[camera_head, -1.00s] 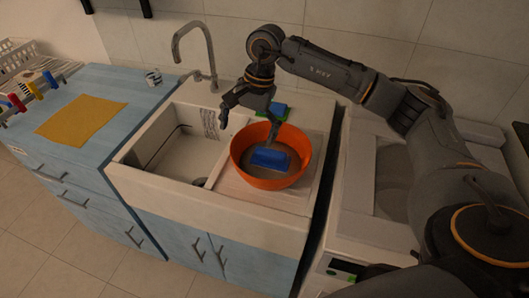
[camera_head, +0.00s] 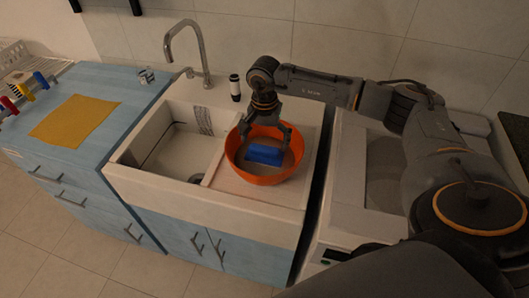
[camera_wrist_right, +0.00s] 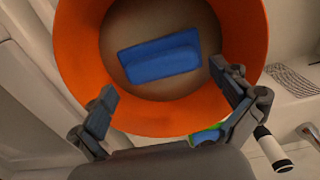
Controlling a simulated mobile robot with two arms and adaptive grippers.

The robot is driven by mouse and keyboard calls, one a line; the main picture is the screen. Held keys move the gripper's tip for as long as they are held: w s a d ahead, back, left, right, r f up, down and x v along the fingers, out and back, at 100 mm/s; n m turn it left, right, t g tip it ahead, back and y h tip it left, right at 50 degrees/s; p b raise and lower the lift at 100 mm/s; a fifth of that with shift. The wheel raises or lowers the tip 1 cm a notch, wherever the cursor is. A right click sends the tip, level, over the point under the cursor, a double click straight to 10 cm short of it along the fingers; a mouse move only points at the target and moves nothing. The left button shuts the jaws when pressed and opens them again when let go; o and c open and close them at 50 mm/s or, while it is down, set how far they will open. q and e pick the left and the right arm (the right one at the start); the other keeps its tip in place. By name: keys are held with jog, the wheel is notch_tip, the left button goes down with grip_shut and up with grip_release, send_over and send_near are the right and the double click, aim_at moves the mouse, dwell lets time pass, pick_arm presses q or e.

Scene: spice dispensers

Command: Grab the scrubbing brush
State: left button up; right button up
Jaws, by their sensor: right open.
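The scrubbing brush appears to be the blue block (camera_head: 264,156) lying inside the orange bowl (camera_head: 238,164) on the sink's drainboard. In the right wrist view the blue block (camera_wrist_right: 160,57) lies flat on the bowl's bottom, beyond the fingertips. My right gripper (camera_head: 266,136) is open and empty, pointing down over the bowl with its fingers spread. In the right wrist view the fingers of my right gripper (camera_wrist_right: 163,80) appear over the near part of the bowl, apart from the block. My left gripper is not in view.
The bowl's wall surrounds the block. The sink basin (camera_head: 176,155) is left of the bowl. A yellow cloth (camera_head: 73,120) lies on the blue counter. A green-blue item (camera_wrist_right: 205,134) shows beside the bowl.

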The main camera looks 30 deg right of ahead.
aim_at(265, 147)
jog(key=shift+f+p, duration=0.3)
jog(key=shift+f, duration=1.2)
jog(key=c, duration=1)
jog(key=shift+o, duration=0.2)
jog(key=shift+w+r, duration=0.1)
